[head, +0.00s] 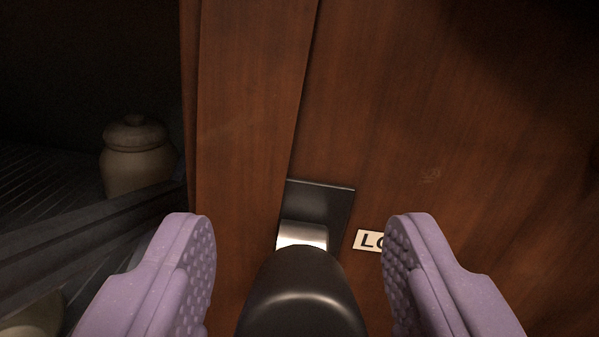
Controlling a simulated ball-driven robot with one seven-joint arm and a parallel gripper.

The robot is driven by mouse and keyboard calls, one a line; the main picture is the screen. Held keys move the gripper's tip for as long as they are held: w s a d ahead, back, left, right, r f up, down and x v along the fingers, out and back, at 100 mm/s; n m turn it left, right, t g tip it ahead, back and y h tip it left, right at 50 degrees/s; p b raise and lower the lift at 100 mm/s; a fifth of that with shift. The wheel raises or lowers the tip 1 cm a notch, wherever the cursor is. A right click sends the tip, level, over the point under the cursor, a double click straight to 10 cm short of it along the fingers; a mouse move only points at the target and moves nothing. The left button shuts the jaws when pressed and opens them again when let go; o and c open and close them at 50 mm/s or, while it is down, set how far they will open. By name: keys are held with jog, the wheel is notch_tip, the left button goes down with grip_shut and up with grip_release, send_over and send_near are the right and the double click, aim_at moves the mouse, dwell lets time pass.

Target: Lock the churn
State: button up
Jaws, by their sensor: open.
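A brown wooden panel (430,120) fills the right side, with an upright wooden edge strip (250,110) on its left. I cannot tell if this is the churn. A black plate (335,200) is fixed on the wood near the strip. A bright metal stem (302,236) and a rounded black knob (302,295) stand out in front of it. A white label (368,240) beside the plate reads "LO"; the rest is hidden by my right finger. My gripper (301,235) is open, its purple fingers on either side of the knob, with visible gaps to both.
At left, a dim space behind the strip holds a lidded beige jar (137,158) on a dark slatted surface (40,185). A dark bar (90,225) crosses in front of the jar. Another pale rounded object (35,318) shows partly at lower left.

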jog(key=shift+w, duration=0.75)
jog(key=shift+c, duration=0.2)
grip_shut()
jog(key=shift+s+f+t, duration=0.35)
jog(key=shift+f+t, duration=0.15)
jog(key=shift+t, duration=0.3)
jog(key=shift+s+f+t, duration=0.1)
jog(key=shift+f+t, duration=0.15)
jog(key=shift+t, duration=0.4)
jog(key=shift+s+f+t, duration=0.1)
jog(key=shift+f+t, duration=0.1)
jog(key=shift+t, duration=0.45)
jog(key=shift+o, duration=0.2)
grip_release()
